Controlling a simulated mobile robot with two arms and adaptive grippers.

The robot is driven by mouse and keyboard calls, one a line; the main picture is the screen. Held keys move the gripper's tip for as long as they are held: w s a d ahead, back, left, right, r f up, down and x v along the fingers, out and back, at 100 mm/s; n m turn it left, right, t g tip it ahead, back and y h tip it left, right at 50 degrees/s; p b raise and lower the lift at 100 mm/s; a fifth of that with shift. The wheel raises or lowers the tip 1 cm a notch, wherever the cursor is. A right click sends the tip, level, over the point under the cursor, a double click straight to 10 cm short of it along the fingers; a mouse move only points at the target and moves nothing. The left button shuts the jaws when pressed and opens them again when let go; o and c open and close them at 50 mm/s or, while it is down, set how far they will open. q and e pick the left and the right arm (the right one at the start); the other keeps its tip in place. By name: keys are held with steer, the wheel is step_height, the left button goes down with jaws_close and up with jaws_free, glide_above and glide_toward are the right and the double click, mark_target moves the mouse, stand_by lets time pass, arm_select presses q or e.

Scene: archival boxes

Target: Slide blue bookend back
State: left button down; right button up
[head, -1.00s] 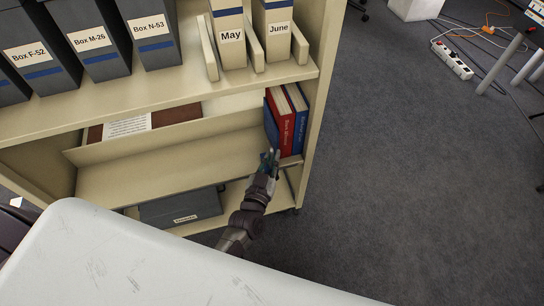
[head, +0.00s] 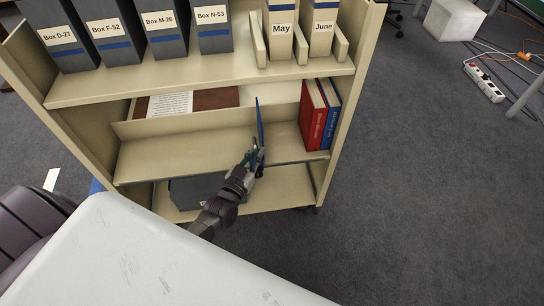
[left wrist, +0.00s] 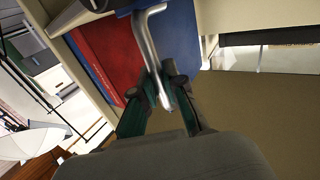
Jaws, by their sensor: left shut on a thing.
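The blue bookend (head: 260,120) stands upright on the middle shelf, seen nearly edge-on, with a gap between it and the books. In the left wrist view its blue plate (left wrist: 180,40) is behind a bent silver handle (left wrist: 148,45). My left gripper (head: 254,158) is at the shelf's front, by the bookend's lower near edge. In the left wrist view its fingers (left wrist: 163,92) are shut on the handle. A red book (head: 312,118) and a blue book (head: 330,112) stand at the shelf's right end; the red one also shows in the left wrist view (left wrist: 112,45). My right gripper is not in view.
Grey boxes (head: 161,30) and the May and June files (head: 281,40) stand on the top shelf. A dark box (head: 190,190) is on the bottom shelf. The middle shelf (head: 180,155) is bare left of the bookend. A white surface (head: 130,250) is in front.

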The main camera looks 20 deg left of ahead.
arm_select(q)
steer(key=shift+s, duration=0.15)
steer(key=shift+d+f, duration=0.1)
steer(key=c, duration=1.2)
jaws_free()
steer(key=s, duration=1.1)
steer(key=shift+s, duration=0.4)
